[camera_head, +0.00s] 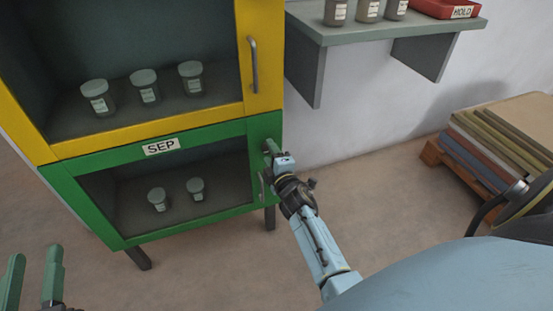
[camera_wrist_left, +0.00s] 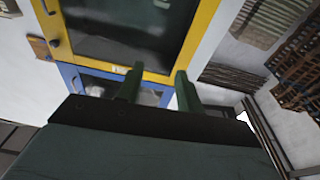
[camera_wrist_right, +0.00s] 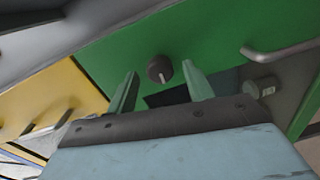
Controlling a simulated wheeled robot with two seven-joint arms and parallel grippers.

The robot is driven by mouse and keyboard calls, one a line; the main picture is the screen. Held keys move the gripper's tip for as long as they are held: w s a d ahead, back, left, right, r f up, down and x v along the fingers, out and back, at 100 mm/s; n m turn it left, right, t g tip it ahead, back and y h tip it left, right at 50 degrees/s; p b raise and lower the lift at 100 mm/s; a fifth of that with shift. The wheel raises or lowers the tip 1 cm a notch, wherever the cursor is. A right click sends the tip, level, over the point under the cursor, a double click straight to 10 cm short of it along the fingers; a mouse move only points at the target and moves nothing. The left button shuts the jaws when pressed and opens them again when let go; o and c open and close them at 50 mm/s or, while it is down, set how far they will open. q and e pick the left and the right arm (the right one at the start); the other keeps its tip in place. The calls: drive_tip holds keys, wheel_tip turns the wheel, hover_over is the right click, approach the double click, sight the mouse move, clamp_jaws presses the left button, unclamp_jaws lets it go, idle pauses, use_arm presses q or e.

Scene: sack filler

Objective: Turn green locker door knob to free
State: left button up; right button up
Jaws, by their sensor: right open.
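The green locker (camera_head: 190,185) stands under a yellow one, with a SEP label on its top rail and jars behind its dark front panel. Its dark round knob (camera_wrist_right: 160,69) shows in the right wrist view on the green door frame, with a pale mark on its face. My right gripper (camera_wrist_right: 160,82) is open, with the knob beyond and between its fingertips; contact cannot be told. In the head view my right gripper (camera_head: 276,152) is at the green door's upper right corner and hides the knob. My left gripper (camera_head: 34,262) is open and empty at the lower left.
The green door's bar handle (camera_wrist_right: 280,48) is right of the knob in the right wrist view. The yellow locker (camera_head: 262,60) is above. A wall shelf (camera_head: 390,25) holds jars and a red HOLD tray (camera_head: 445,8). A pallet with stacked sacks (camera_head: 490,145) is at right.

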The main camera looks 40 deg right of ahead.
use_arm(q)
drive_tip(key=s+a+f+g+y+p, duration=0.2)
drive_tip(key=s+f+g, duration=0.1)
drive_tip(key=f+g, duration=0.2)
drive_tip(key=s+a+f+g+y+p, duration=0.1)
drive_tip(key=s+a+f+g, duration=0.1)
drive_tip(key=f+g, duration=0.3)
wheel_tip(320, 180, down, 4)
drive_tip(key=shift+s+a+r+n+y+p, duration=0.1)
drive_tip(key=shift+s+a+n+y+p, duration=0.2)
drive_tip(key=shift+s+y+p, duration=0.15)
use_arm(e)
drive_tip(key=v, duration=1.3)
drive_tip(key=shift+s, duration=0.1)
